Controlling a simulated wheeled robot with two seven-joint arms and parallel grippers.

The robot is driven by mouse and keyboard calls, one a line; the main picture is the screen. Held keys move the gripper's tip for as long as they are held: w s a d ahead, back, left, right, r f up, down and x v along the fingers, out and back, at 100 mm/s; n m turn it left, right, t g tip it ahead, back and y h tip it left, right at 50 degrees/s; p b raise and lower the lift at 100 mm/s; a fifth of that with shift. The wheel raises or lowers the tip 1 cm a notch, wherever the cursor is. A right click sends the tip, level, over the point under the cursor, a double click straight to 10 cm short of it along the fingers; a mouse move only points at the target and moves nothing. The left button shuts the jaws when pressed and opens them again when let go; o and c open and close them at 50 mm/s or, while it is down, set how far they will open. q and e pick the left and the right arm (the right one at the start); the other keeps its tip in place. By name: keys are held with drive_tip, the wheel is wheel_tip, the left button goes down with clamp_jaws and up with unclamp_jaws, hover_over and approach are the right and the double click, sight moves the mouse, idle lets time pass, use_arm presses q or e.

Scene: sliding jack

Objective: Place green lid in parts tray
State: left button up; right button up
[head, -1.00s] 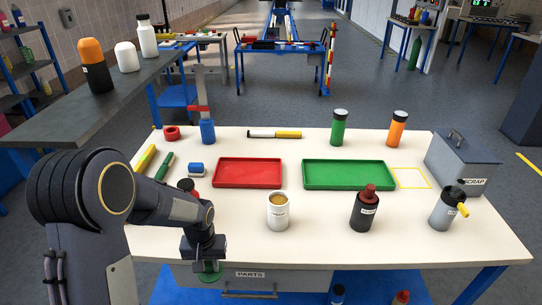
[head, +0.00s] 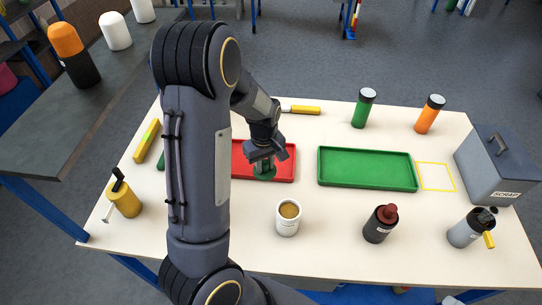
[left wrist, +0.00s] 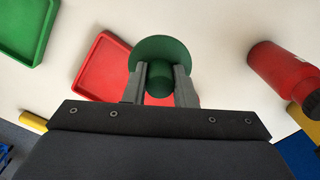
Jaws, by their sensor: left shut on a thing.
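My left gripper (head: 264,161) is shut on the green lid (head: 265,173), a round green disc with a knob. In the left wrist view the lid (left wrist: 161,48) sits between the two fingers (left wrist: 160,78), which pinch its knob. The lid appears at the red tray (head: 286,166); whether it touches the tray is hard to tell. The red tray (left wrist: 92,74) lies partly behind the lid in the left wrist view. The green tray (head: 368,181) stands to the right and is empty. No label shows on either tray. My right gripper is not in view.
A cup (head: 288,226), a dark bottle with a red cap (head: 376,232) and a grey can (head: 462,234) stand along the front. A scrap box (head: 497,170) is at the right. A red bottle (left wrist: 280,68) shows in the left wrist view. My arm hides the table's left part.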

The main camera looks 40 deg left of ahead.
use_arm(q)
drive_tip(key=w+a+f+b, duration=0.1)
drive_tip(key=w+a+f, duration=0.1)
drive_tip(key=w+a+f+b, duration=0.2)
drive_tip(key=w+f, duration=0.1)
drive_tip(key=w+a+f+b, duration=0.2)
drive_tip(key=w+f, duration=0.1)
drive_tip(key=shift+w, duration=0.25)
drive_tip(key=shift+w+a+f+b, duration=0.15)
drive_tip(key=shift+f+b, duration=0.45)
drive_tip(key=shift+f, duration=0.35)
drive_tip(key=shift+w+a+f+b, duration=0.1)
drive_tip(key=shift+f+b, duration=0.5)
drive_tip(key=shift+f, duration=0.35)
drive_tip(key=shift+f, duration=0.2)
drive_tip(key=o, duration=1)
drive_tip(key=shift+c, duration=0.2)
drive_tip(key=shift+r, duration=0.1)
